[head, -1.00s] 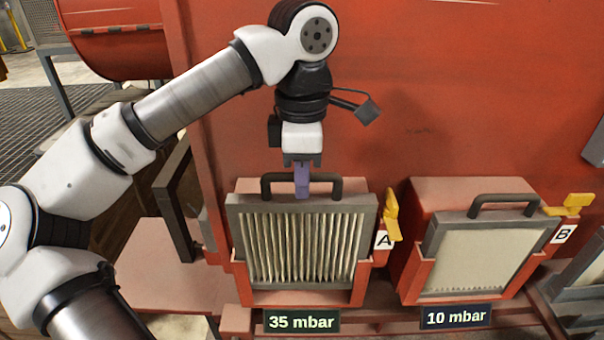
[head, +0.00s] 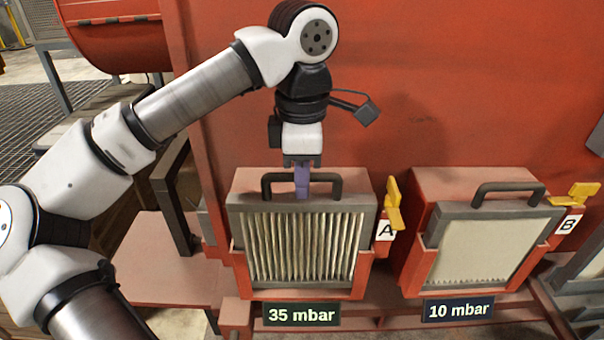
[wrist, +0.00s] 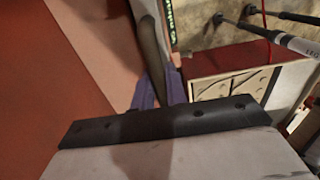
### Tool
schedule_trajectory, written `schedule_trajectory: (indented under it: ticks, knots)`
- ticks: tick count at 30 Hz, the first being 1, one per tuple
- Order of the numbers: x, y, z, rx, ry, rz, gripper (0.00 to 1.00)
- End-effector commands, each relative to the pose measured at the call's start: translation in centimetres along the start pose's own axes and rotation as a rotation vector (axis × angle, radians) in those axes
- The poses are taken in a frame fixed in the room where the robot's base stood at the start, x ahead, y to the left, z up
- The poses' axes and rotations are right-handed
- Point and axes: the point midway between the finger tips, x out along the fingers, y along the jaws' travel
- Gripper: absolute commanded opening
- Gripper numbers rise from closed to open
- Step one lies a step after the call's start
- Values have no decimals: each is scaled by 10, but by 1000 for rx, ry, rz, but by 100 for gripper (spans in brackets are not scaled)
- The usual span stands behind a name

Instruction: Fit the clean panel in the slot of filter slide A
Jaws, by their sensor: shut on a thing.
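A pleated panel (head: 305,247) in a grey frame stands upright in the red holder of filter slide A (head: 238,273), between its side rails. Its pleats are cream with dark lines between; I take it for the task's panel. My gripper (head: 302,192) is over the middle of the panel's dark handle (head: 337,184), its purple fingers shut on it. The fingers (wrist: 159,92) also show in the wrist view with the dark handle bar between them. The slot's bottom is hidden behind the front lip, so I cannot tell if the panel is fully down.
Yellow lever A (head: 393,205) stands upright beside label A. Filter slide B (head: 409,277) at right holds a pale panel (head: 484,252); its yellow lever (head: 574,195) lies sideways. Signs read 35 mbar (head: 302,315) and 10 mbar (head: 458,309). A red wall (head: 450,80) rises close behind.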

Motion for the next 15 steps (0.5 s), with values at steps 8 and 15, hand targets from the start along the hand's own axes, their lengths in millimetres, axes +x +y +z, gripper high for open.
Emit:
schedule_trajectory:
  ticks: [8,15]
  knots:
    - [7,0,0,0,-1,1,0]
    - [13,0,0,0,-1,1,0]
